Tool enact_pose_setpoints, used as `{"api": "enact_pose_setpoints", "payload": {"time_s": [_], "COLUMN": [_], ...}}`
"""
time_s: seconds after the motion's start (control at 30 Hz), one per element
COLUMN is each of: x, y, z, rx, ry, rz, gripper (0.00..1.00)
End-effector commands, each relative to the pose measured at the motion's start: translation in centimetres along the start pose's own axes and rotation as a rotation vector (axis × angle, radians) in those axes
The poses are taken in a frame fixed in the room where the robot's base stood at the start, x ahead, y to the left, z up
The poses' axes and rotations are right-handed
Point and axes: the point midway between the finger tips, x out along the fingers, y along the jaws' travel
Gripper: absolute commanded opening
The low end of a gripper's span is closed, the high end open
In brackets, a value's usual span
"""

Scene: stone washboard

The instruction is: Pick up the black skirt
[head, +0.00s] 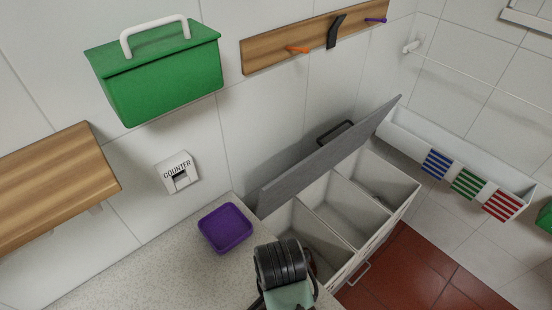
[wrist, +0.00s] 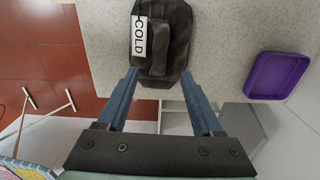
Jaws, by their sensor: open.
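The black skirt (wrist: 178,35) is a dark, folded cloth with a white tag reading "COLD". In the wrist view it lies on the speckled stone counter (wrist: 225,45), near the counter's edge. My gripper (wrist: 160,74) is open, with its two blue fingers spread wide. The near end of the skirt shows between and just beyond the fingertips. Nothing is held, and I cannot tell whether the fingertips touch the cloth. In the head view my dark arm covers the gripper and most or all of the skirt.
A purple tray (head: 225,228) stands on the counter by the wall. Beside the counter is an open white bin with compartments (head: 384,216) and a raised grey lid (head: 330,155). A green box (head: 170,80), a wooden shelf (head: 60,185) and a hook rail (head: 270,50) are on the wall.

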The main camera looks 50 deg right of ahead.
Motion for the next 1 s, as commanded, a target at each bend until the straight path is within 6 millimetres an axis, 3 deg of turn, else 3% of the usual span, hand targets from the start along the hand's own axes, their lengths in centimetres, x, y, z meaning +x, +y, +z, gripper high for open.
{"api": "enact_pose_setpoints", "payload": {"time_s": [0.2, 0.47, 0.7, 1.0], "x": [3.5, 5.2, 8.5, 9.5], "y": [0.2, 0.2, 0.3, 0.3], "z": [0.1, 0.2, 0.3, 0.3], "rx": [-0.001, -0.002, -0.001, -0.002], "ry": [-0.002, -0.002, -0.002, 0.0], "rz": [0.006, 0.005, 0.004, 0.0], "gripper": [0.68, 0.68, 0.68, 0.68]}}
